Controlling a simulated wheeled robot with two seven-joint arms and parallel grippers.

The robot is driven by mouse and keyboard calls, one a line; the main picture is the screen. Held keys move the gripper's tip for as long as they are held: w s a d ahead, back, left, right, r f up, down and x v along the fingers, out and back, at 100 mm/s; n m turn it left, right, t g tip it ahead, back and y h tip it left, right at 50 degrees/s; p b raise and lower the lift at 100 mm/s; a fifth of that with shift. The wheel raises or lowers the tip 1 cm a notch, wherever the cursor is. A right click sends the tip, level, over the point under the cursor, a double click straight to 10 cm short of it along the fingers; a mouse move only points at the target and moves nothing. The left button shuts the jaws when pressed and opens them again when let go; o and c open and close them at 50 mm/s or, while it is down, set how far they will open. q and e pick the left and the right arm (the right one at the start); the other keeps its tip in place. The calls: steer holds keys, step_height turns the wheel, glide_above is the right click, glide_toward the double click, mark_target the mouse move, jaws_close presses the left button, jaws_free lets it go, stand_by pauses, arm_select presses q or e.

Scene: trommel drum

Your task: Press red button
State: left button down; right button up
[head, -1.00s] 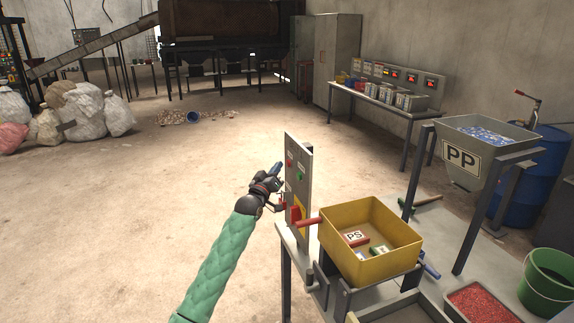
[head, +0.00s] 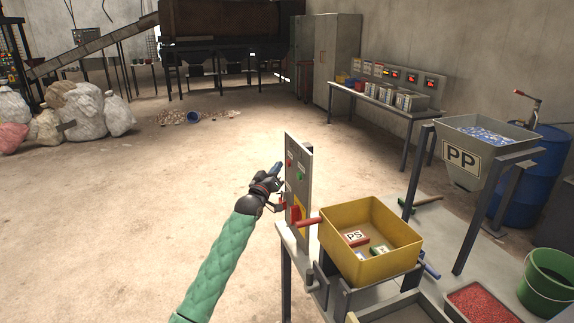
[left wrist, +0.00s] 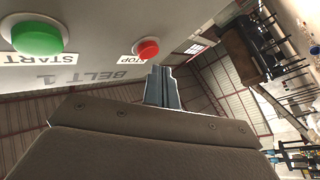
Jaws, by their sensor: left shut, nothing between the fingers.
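A grey control panel (head: 305,165) stands upright on the near stand. In the left wrist view the red button (left wrist: 147,49), labelled STOP, is beside a green START button (left wrist: 38,39) on the panel face, with BELT 1 lettering. In the head view a small red spot (head: 290,162) shows high on the panel. My left gripper (head: 278,167) is shut and empty, just left of the panel face. In the left wrist view its fingertips (left wrist: 159,69) show close to the red button; I cannot tell whether they touch it. My right gripper is not in view.
A PP hopper (head: 487,165) and a green bucket (head: 548,285) are farther right. The floor left of the panel is clear.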

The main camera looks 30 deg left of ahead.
arm_select(q)
steer(key=shift+w+d, duration=0.1)
steer(key=shift+w, duration=0.05)
steer(key=shift+w+d, duration=0.2)
stand_by(0.3)
